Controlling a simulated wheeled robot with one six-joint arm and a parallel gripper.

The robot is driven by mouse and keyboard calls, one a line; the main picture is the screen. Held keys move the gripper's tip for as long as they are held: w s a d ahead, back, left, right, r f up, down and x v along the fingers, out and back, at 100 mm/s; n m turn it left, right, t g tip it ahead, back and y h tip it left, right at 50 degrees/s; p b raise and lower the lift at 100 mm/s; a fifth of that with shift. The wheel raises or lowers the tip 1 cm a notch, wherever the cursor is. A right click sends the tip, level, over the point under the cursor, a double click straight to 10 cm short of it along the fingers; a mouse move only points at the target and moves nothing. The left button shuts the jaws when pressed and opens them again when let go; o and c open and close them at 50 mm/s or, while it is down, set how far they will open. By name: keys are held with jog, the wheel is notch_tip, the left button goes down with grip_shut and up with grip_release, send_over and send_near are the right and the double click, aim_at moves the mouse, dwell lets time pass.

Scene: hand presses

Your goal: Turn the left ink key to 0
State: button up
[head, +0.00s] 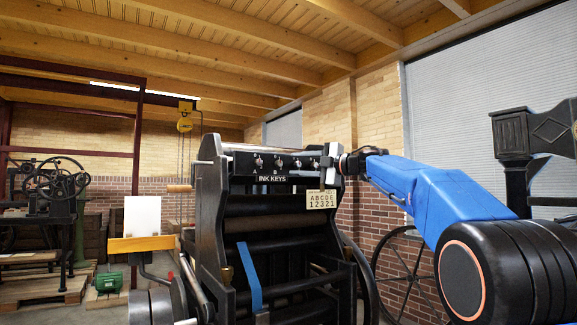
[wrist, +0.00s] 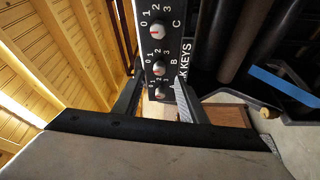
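The ink key panel (head: 271,178) is a black strip lettered "INK KEYS" on top of the press, with a row of silver knobs. The left ink key (head: 258,162), above the letter A, is at its left end. In the wrist view the row runs downward: knob C (wrist: 157,29) is largest, knob B (wrist: 159,68) is below it, and the left ink key (wrist: 160,94) is lowest and smallest. Its pointer is too small to read. My gripper (head: 329,162) is at the panel's right end, hiding the knobs there. The wrist view shows its fingers (wrist: 158,80) apart and empty.
A card (head: 321,200) reading "ABCDE 12321" hangs below the panel's right part. Dark rollers and a blue strap (head: 250,277) lie beneath. The press's side frame (head: 209,220) rises at left. A spoked wheel (head: 405,265) stands at right.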

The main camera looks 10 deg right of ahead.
jog(key=v, duration=1)
jog(key=shift+s+d, duration=0.3)
jog(key=shift+f, duration=0.1)
jog(key=s+d+f+m+h, duration=0.2)
jog(key=s+f+m+h, duration=0.6)
jog(key=f+m, duration=0.35)
jog(key=s+d+f+m+h, duration=0.3)
jog(key=s+f+m+h, duration=0.55)
jog(key=f+m, duration=0.35)
jog(key=s+a+f+g+y, duration=0.1)
jog(key=s+a+f+g, duration=0.2)
jog(key=s+f, duration=0.6)
jog(key=s+a+f+g+y, duration=0.2)
jog(key=s+a+f+g, duration=0.1)
jog(key=s+f, duration=0.6)
jog(key=s+a+f+g+y, duration=0.1)
jog(key=s+a+f+g, duration=0.2)
jog(key=s+f, duration=0.6)
notch_tip(320, 180, down, 7)
jog(key=shift+a+r+m, duration=0.2)
jog(key=shift+a+m, duration=0.25)
jog(key=shift+a, duration=0.2)
